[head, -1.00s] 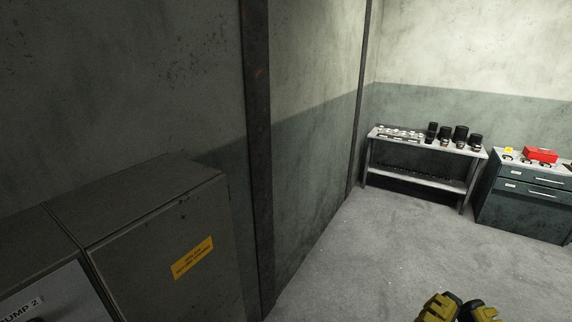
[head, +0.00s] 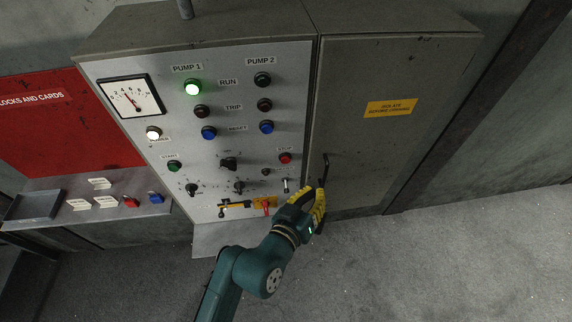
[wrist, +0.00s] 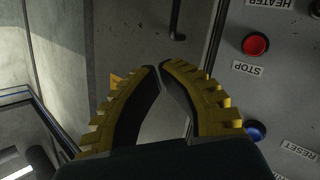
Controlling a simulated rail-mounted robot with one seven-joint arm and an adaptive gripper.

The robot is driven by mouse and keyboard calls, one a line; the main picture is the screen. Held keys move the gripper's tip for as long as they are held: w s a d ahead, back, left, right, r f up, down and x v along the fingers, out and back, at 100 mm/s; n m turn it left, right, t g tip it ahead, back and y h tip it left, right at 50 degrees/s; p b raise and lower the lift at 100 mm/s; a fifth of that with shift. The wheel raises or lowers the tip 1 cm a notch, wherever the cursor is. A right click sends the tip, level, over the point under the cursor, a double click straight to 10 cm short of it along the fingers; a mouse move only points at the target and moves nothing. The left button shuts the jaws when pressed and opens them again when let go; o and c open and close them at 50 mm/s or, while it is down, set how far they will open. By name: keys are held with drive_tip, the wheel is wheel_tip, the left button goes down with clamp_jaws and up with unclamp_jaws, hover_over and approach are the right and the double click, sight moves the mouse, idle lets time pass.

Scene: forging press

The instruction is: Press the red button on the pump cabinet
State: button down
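The pump cabinet (head: 240,75) has a light grey panel with two columns of lamps and buttons. My gripper (head: 316,196) is lower and to the right of the button, near the cabinet door handle. In the wrist view my gripper (wrist: 160,67) has its yellow fingertips together with nothing between them. The fingers are left of the button and apart from it.
A dark door handle (head: 324,170) stands out close to my gripper. A blue RESET button (head: 267,127) lies above STOP. A shelf with tags and padlocks (head: 100,210) is at left. Open floor lies right.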

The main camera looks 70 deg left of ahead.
sight(285, 159)
drive_tip(key=shift+n+g+y, duration=0.3)
drive_tip(key=shift+n+g, duration=0.3)
drive_tip(key=shift+n, duration=0.2)
drive_tip(key=s+a+f, duration=0.1)
drive_tip(key=f, duration=0.1)
drive_tip(key=s+a+f, duration=0.1)
drive_tip(key=s+f, duration=0.1)
drive_tip(key=shift+s+a, duration=0.15)
drive_tip(key=shift+s, duration=0.05)
drive_tip(key=shift+a, duration=0.15)
drive_tip(key=w+a+b, duration=0.1)
drive_tip(key=a+b, duration=0.3)
drive_tip(key=a, duration=0.4)
drive_tip(key=shift+w+a, duration=0.15)
drive_tip(key=shift+w, duration=0.25)
drive_tip(key=shift+a+b, duration=0.45)
drive_tip(key=shift+w+a, duration=0.15)
drive_tip(key=shift+a, duration=0.25)
idle(0.5)
idle(0.3)
drive_tip(key=shift+d, duration=0.8)
